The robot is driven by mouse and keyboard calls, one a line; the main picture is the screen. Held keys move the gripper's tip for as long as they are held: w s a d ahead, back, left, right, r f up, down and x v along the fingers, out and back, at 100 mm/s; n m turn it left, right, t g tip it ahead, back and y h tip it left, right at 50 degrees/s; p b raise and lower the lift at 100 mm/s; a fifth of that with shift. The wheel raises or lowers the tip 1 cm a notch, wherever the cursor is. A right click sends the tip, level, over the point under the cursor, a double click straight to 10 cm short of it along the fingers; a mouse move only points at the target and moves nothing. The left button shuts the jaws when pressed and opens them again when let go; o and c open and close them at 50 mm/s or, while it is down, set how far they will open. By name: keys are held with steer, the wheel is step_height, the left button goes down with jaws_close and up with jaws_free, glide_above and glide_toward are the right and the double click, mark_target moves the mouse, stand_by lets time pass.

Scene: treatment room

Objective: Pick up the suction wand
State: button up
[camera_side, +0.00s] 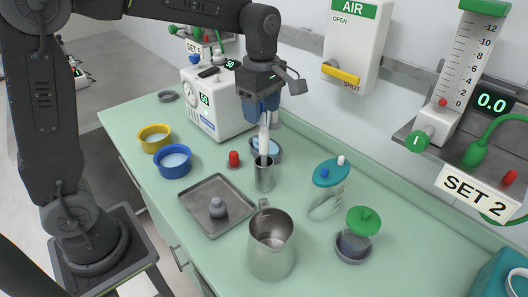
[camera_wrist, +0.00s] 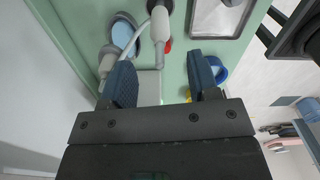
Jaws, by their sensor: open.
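The suction wand (camera_side: 264,138) is white and stands upright in a metal cup (camera_side: 264,176) on the green counter. In the wrist view the wand (camera_wrist: 160,27) shows between and beyond my fingertips, with a pale hose curving off to its left. My gripper (camera_side: 264,112) is above the wand in the side view, its blue fingers around the wand's upper end. In the wrist view my gripper (camera_wrist: 158,64) has its fingers wide apart, with gaps to the wand on both sides.
A white device (camera_side: 216,105) stands close behind my gripper.

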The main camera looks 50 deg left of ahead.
mark_target(264, 130)
step_height(264, 130, down, 3)
steer(key=shift+r, duration=0.1)
steer(key=shift+d+f, duration=0.2)
steer(key=shift+f, duration=1.1)
steer(key=shift+d+f, duration=0.2)
steer(key=shift+f, duration=1.1)
steer(key=shift+c, duration=0.4)
steer(key=c, duration=0.9)
